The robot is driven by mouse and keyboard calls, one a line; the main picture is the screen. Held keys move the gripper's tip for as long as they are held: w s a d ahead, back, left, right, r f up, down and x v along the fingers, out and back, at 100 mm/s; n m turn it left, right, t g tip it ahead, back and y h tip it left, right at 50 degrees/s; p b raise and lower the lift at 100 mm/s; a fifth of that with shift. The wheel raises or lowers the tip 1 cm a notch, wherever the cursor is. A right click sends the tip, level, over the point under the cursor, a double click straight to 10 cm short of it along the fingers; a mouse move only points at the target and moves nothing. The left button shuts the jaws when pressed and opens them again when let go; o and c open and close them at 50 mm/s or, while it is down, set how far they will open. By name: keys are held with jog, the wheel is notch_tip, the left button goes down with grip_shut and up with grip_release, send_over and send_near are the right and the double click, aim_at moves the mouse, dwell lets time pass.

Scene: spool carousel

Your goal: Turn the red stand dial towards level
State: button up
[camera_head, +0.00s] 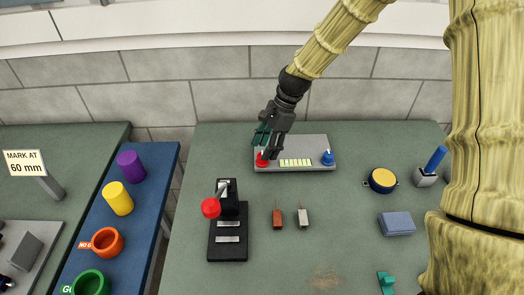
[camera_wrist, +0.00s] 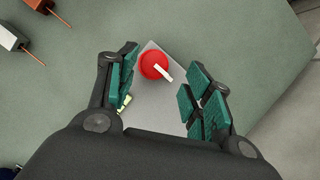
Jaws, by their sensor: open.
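The red dial (camera_head: 262,159) sits at the left end of a grey stand plate (camera_head: 300,144) near the back of the green table. In the wrist view the red dial (camera_wrist: 154,65) is round, with a pale pointer bar running toward its lower right. My gripper (camera_head: 266,142) is over the left end of the plate. In the wrist view my gripper (camera_wrist: 165,82) has its green-padded fingers apart, one on each side of the dial, with nothing between them touching it. A blue dial (camera_head: 328,158) is at the plate's right end, and a yellow-green level strip (camera_head: 296,162) lies between the dials.
In front stands a black device with a red knob (camera_head: 211,208). Beside it are a brown block (camera_head: 278,217) and a white block (camera_head: 302,217). At right are a yellow-topped disc (camera_head: 382,179), a blue-handled tool (camera_head: 435,160) and a blue-grey block (camera_head: 397,223). The table's front middle is mostly clear.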

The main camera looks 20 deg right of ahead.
jog(key=shift+a+f, duration=0.2)
jog(key=shift+f, duration=0.2)
jog(key=shift+s+a+f, duration=0.15)
jog(key=shift+s, duration=0.25)
jog(key=shift+s+a+f, duration=0.1)
jog(key=shift+s+f, duration=0.05)
jog(key=shift+s, duration=0.25)
jog(key=shift+w+f, duration=0.45)
jog(key=shift+s+r, duration=0.1)
jog(key=shift+s, duration=0.05)
jog(key=shift+s+r, duration=0.1)
jog(key=shift+c, duration=1.4)
jog(key=c, duration=0.7)
